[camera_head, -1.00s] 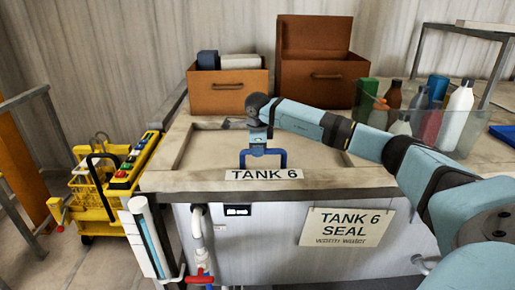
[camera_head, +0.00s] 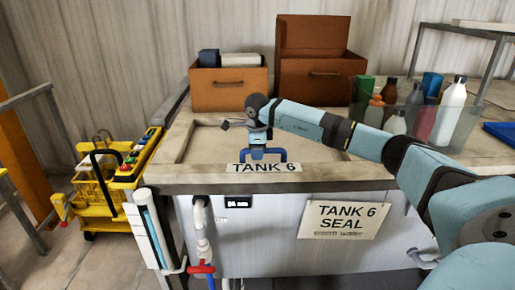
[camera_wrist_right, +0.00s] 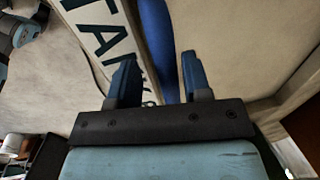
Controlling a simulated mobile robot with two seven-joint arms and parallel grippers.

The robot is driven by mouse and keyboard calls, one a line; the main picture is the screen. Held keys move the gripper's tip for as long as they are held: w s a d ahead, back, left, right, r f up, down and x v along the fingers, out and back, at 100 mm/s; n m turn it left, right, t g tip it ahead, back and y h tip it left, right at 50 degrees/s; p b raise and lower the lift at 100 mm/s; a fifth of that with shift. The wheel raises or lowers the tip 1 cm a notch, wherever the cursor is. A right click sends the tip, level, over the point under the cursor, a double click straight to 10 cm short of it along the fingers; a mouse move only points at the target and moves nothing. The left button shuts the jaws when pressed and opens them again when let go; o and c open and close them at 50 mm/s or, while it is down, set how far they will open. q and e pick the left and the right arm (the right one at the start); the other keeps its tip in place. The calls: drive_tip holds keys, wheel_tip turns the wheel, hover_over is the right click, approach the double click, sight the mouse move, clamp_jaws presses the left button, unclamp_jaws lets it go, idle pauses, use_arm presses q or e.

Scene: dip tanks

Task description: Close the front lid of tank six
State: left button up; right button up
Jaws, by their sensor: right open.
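Tank six is the counter-like tank in the head view, with a pale recessed top (camera_head: 205,148) and a "TANK 6" label (camera_head: 264,167) at its front edge. A blue bar handle (camera_head: 281,154) stands just behind the label. My right gripper (camera_head: 258,147) reaches down at the handle. In the right wrist view its open fingers (camera_wrist_right: 158,75) point toward the blue bar (camera_wrist_right: 155,30), which runs into the gap between them. I cannot tell whether they touch it. The arm partly hides the top, and how far the lid is open is unclear. My left gripper is out of view.
Two brown boxes (camera_head: 229,98) stand at the back of the tank top. A clear bin of bottles (camera_head: 410,125) stands at the right. A yellow cart (camera_head: 95,190) is at the left. Pipes with a red valve (camera_head: 201,268) run down the front.

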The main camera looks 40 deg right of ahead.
drive_tip(key=shift+d+r, duration=0.1)
drive_tip(key=shift+r, duration=0.15)
drive_tip(key=shift+r, duration=0.4)
wheel_tip(320, 180, up, 13)
drive_tip(key=s+a+b, duration=0.1)
drive_tip(key=s+a, duration=0.1)
drive_tip(key=shift+f, duration=0.2)
drive_tip(key=shift+s, duration=0.1)
